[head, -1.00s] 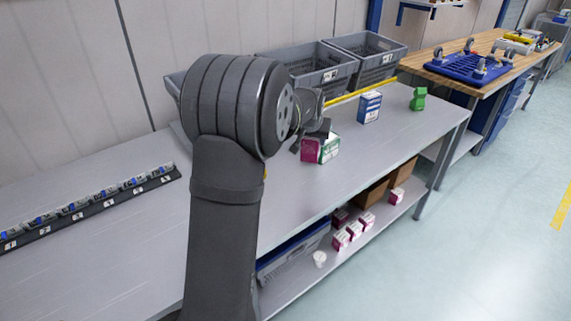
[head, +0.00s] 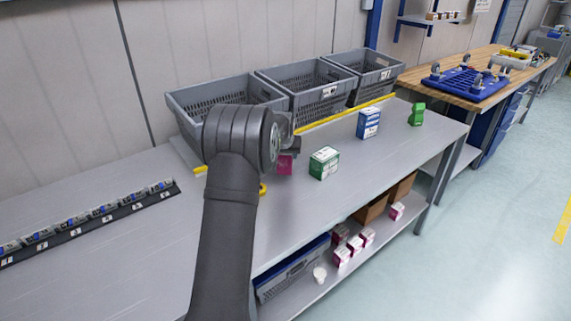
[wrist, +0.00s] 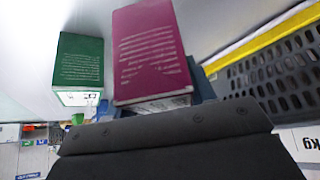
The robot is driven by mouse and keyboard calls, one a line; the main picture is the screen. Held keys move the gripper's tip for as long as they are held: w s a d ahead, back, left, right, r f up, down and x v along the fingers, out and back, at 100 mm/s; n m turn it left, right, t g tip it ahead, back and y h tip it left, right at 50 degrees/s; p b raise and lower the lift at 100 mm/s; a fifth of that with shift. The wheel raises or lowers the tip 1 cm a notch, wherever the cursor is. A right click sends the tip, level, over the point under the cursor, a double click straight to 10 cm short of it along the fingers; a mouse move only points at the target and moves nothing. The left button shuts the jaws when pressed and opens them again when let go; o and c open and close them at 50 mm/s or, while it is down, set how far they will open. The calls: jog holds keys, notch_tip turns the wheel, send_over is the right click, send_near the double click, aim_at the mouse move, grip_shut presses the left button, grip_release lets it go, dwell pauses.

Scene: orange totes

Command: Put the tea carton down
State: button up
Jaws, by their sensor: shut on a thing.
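The tea carton, a magenta box (head: 285,165), is held in my gripper (head: 289,148) over the grey bench, in front of the grey bins. In the wrist view the carton (wrist: 150,52) stands beyond the dark gripper body, its pale print too blurred to read. My gripper is shut on it, though my arm hides most of the grip in the head view. I cannot tell whether the carton's underside touches the bench. A green and white carton (head: 324,163) stands to its right, apart from it; the wrist view shows it at left (wrist: 79,65).
Grey bins (head: 318,92) line the bench's back behind a yellow strip (head: 345,113). A blue carton (head: 368,123) and a green object (head: 417,114) stand farther right. A labelled rack (head: 95,222) lies at left. The bench (head: 330,200) is clear in front of the green carton.

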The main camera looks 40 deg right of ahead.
aim_at(285, 162)
jog(key=shift+f, duration=1.95)
jog(key=shift+f, duration=0.1)
jog(key=o, duration=1.1)
jog(key=shift+f, duration=0.1)
jog(key=shift+a+r, duration=0.1)
jog(key=shift+r, duration=0.3)
jog(key=v, duration=1.1)
jog(key=shift+s+a+r, duration=0.15)
